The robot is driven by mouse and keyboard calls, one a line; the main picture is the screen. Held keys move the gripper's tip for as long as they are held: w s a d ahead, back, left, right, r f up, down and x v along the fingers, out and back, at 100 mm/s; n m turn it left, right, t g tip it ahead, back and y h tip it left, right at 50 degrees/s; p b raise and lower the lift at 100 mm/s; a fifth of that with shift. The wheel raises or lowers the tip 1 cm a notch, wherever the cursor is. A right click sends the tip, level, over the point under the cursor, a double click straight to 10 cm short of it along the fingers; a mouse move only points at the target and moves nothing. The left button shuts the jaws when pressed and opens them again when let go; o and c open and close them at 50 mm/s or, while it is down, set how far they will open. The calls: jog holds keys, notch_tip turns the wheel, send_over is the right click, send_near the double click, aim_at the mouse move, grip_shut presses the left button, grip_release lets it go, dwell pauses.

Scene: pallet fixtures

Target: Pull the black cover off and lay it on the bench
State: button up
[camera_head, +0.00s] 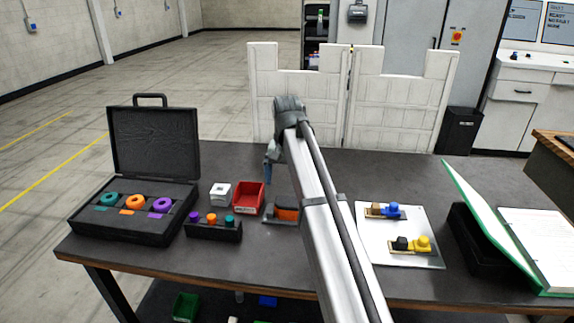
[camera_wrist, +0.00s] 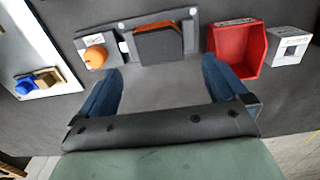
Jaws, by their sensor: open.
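The black cover (camera_wrist: 158,47) sits on a grey fixture plate (camera_wrist: 192,34) in the wrist view, with an orange part (camera_wrist: 155,26) showing along its far edge. In the head view, my gripper (camera_head: 269,172) hangs above the bench behind the fixture, where my arm hides part of the plate (camera_head: 268,216).
A red bin (camera_head: 248,196) and a white box (camera_head: 220,193) stand close left of the fixture. An open black case (camera_head: 90,222) and a block with coloured knobs (camera_head: 214,230) are farther left. A white board (camera_head: 375,240) lies right. The bench (camera_head: 160,255) has bare front space.

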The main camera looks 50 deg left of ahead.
aim_at(287, 201)
notch_tip(287, 201, down, 7)
jog(key=shift+f, duration=0.15)
jog(key=shift+c, duration=0.5)
jog(key=c, duration=1.2)
jog(key=shift+r, duration=0.25)
jog(key=shift+a+r, duration=0.1)
jog(key=shift+r, duration=0.05)
jog(key=shift+c, duration=1.4)
jog(key=shift+r, duration=0.1)
jog(key=shift+c, duration=0.2)
jog(key=shift+r, duration=0.15)
jog(key=shift+r, duration=2.2)
